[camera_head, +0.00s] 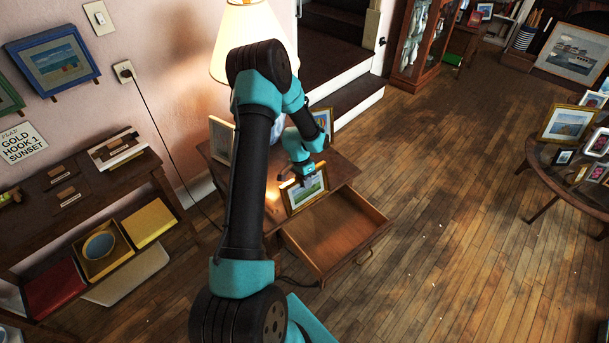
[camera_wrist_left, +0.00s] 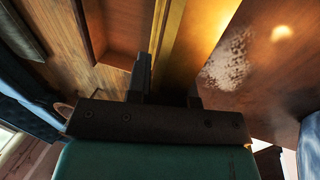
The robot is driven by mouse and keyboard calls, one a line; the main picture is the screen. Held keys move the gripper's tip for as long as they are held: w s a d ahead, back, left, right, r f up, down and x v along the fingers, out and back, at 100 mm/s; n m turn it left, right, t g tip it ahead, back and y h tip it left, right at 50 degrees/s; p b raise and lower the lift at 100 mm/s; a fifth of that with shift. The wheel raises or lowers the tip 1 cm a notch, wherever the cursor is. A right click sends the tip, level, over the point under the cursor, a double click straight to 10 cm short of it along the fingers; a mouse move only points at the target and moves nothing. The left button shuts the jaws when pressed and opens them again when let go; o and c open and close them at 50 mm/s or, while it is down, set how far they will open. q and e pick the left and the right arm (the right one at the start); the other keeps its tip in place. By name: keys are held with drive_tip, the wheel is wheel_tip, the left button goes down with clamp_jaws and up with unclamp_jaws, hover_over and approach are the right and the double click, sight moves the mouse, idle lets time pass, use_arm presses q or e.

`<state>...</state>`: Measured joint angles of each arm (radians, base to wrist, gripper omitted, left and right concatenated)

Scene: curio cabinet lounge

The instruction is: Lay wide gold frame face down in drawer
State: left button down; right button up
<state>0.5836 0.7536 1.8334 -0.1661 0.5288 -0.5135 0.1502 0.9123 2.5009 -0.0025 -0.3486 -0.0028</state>
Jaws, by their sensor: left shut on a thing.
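The wide gold frame (camera_head: 290,199), with a landscape picture in it, is upright at the front edge of the small wooden table. My left gripper (camera_head: 306,177) is shut on its top edge. In the left wrist view the gold edge (camera_wrist_left: 167,40) runs between my left gripper's fingers (camera_wrist_left: 167,85). The drawer (camera_head: 338,228) is pulled out below and in front of the frame, and its visible floor is empty. Whether the frame touches the tabletop, I cannot tell. My right gripper is not in view.
A lamp (camera_head: 245,25) and two more frames, one pale (camera_head: 221,140) and one gold (camera_head: 323,121), stand on the table behind my arm. A shelf unit (camera_head: 85,190) is at the left. A round table (camera_head: 565,175) with several frames is at the right. The floor between is clear.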

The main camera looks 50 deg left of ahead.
use_arm(q)
drive_tip(key=shift+s+d, duration=0.1)
drive_tip(key=shift+d, duration=0.05)
idle(0.3)
drive_tip(key=c, duration=1.5)
unclamp_jaws()
drive_tip(key=shift+c, duration=0.2)
clamp_jaws()
